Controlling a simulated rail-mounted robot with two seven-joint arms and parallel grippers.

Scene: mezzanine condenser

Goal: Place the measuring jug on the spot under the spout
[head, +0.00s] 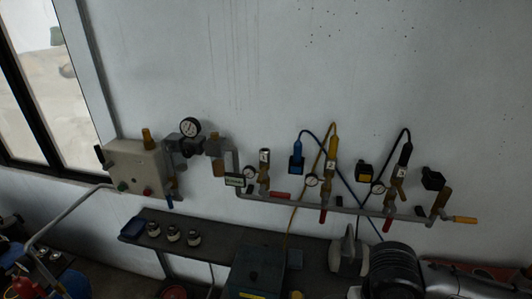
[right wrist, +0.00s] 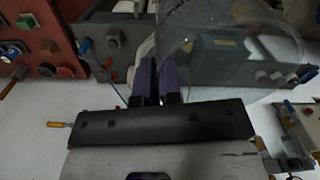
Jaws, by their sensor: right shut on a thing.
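In the right wrist view my right gripper (right wrist: 157,82) is shut, with its dark purple finger pads close together. Against them is a large clear, see-through vessel (right wrist: 230,45), which I take to be the measuring jug. Its rounded wall spreads to the right of the fingers. The exact grip point on it is hard to make out. In the head view my right wrist comes in at the lower right, and the jug cannot be made out clearly there. My left gripper is not in view. I cannot identify the spout or the spot under it for sure.
A beige box (head: 137,168) and bent grey pipe (head: 62,217) are left.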

